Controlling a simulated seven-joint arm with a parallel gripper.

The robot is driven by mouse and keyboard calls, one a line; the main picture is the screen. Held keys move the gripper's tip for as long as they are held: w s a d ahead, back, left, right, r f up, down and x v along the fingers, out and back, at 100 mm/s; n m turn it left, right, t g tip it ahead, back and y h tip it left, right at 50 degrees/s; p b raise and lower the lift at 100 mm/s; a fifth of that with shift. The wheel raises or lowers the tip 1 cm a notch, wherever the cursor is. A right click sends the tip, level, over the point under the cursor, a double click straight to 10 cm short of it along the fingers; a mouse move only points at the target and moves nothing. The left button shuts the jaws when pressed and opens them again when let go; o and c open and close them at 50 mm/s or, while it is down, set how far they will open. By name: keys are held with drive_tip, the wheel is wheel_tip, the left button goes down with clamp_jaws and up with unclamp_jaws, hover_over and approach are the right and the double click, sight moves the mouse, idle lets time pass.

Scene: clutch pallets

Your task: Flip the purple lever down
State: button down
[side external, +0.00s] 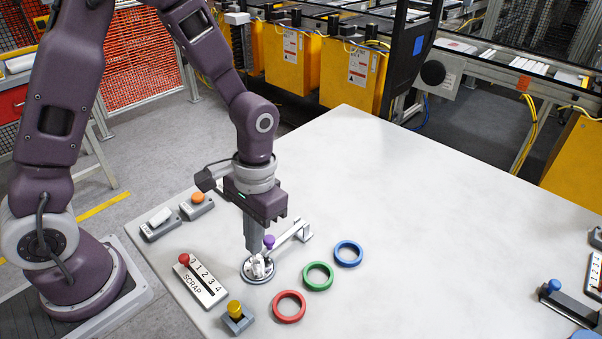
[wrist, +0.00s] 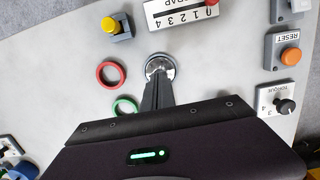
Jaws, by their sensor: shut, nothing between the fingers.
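The purple lever's round knob (side external: 269,241) shows just right of my fingers in the side view, above a round metal base (side external: 258,268) on the table. The lever's stem is partly hidden and its exact tilt is hard to tell. My gripper (side external: 254,249) points down, shut and empty, with its fingertips just above the base and close beside the knob. I cannot tell whether they touch the lever. In the wrist view my shut fingers (wrist: 158,86) overlap the near edge of the round base (wrist: 159,65); the purple knob is hidden there.
A silver bar with a bracket (side external: 303,231) lies right of the lever. Red (side external: 289,306), green (side external: 318,275) and blue (side external: 348,253) rings lie nearby. A SCRAP slider (side external: 201,282) and yellow button (side external: 236,316) are at left and front.

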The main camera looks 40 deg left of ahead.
drive_tip(key=s+r, duration=0.8)
drive_tip(key=r, duration=0.2)
drive_tip(key=shift+s, duration=0.15)
drive_tip(key=shift+a, duration=0.1)
drive_tip(key=s+a+r+t, duration=0.1)
drive_tip(key=a+r+t, duration=0.1)
drive_tip(key=r, duration=0.3)
drive_tip(key=s+a+r+t, duration=0.1)
drive_tip(key=a+r+t, duration=0.2)
drive_tip(key=r+t, duration=0.2)
drive_tip(key=shift+s+r, duration=0.35)
drive_tip(key=shift+s, duration=0.05)
idle(0.8)
